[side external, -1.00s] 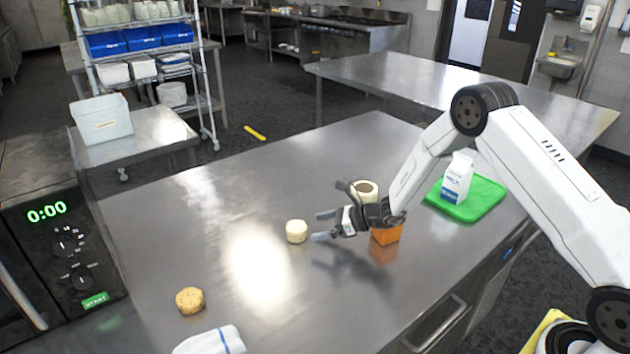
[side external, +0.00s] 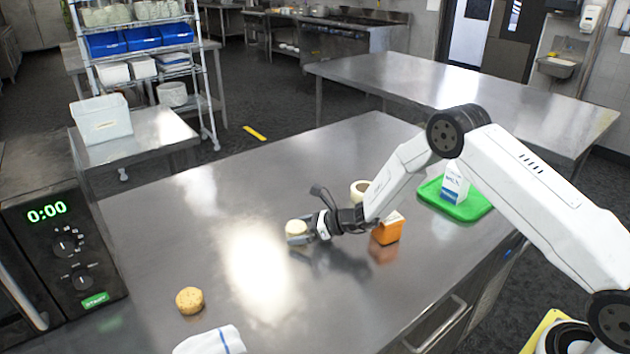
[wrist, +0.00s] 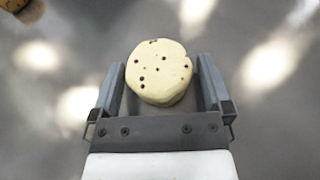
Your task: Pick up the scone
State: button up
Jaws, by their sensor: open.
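The scone (side external: 297,227) is a pale, round piece on the steel table, and the wrist view shows its top (wrist: 158,72) dotted with dark bits. My gripper (side external: 298,238) is open and low over the table at the scone. In the wrist view, the fingers of my gripper (wrist: 160,80) stand on either side of the scone, with a gap showing on each side. The front finger hides the scone's lower part in the side view.
A browner round baked piece (side external: 189,300) lies nearer the microwave (side external: 62,245), with a white cloth (side external: 210,342) below it. An orange container (side external: 387,230), a cream round container (side external: 359,188) and a milk carton (side external: 455,186) on a green board (side external: 468,208) stand to the right.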

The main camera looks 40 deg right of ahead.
jog(key=shift+w+a+f, duration=0.1)
dwell(0.4)
jog(key=c, duration=1.1)
jog(key=shift+r, duration=0.8)
jog(key=shift+s+d+r, duration=0.2)
jog(key=shift+s+r, duration=1.7)
jog(key=shift+s, duration=0.45)
jog(key=shift+s+d+r, duration=0.2)
jog(key=shift+s+r, duration=1.75)
jog(key=shift+s, duration=0.35)
jog(key=shift+s+d+r, duration=0.2)
jog(key=shift+s+r, duration=1.7)
jog(key=shift+s, duration=0.45)
